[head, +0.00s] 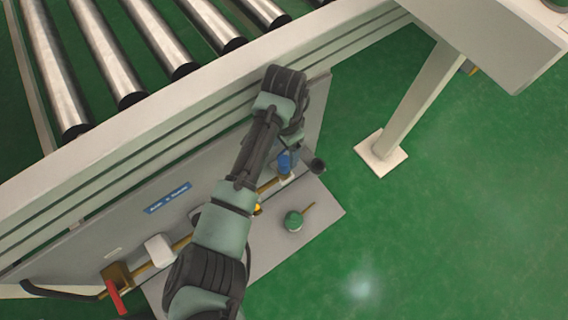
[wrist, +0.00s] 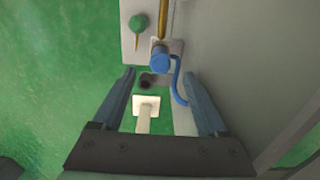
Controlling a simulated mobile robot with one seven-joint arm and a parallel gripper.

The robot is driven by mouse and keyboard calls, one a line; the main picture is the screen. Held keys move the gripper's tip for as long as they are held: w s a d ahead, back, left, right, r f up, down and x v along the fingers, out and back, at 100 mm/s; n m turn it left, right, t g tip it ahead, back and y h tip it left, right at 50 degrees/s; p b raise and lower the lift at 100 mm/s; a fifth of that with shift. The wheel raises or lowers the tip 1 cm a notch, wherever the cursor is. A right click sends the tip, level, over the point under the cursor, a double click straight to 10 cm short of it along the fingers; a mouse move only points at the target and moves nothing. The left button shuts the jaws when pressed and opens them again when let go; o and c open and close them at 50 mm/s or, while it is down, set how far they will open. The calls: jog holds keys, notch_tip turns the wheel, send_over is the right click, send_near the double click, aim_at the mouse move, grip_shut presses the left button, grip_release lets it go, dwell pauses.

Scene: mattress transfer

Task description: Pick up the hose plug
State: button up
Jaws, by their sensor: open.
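I take the hose plug (wrist: 160,62) to be the round blue piece at the end of the brass pipe. A thin blue hose (wrist: 178,85) curves from beside it down toward the right finger. In the head view the blue plug (head: 285,161) shows just below my wrist, partly covered by it. My gripper (wrist: 160,76) is open and empty in the wrist view. The plug appears between and beyond its fingertips, and I see no contact. In the head view its fingers are hidden or hard to make out.
A dark round end (head: 317,166) is close beside the plug. A green knob (head: 293,221) with a brass rod lies on the grey plate (head: 322,212). A red-handled valve (head: 116,297) is at lower left. The roller conveyor frame (head: 160,100) stands behind; green floor is free at right.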

aim_at(284, 160)
notch_tip(284, 160, down, 7)
jog(key=b, duration=0.2)
jog(key=shift+r+b, duration=0.2)
jog(key=shift+b, duration=0.1)
grip_shut()
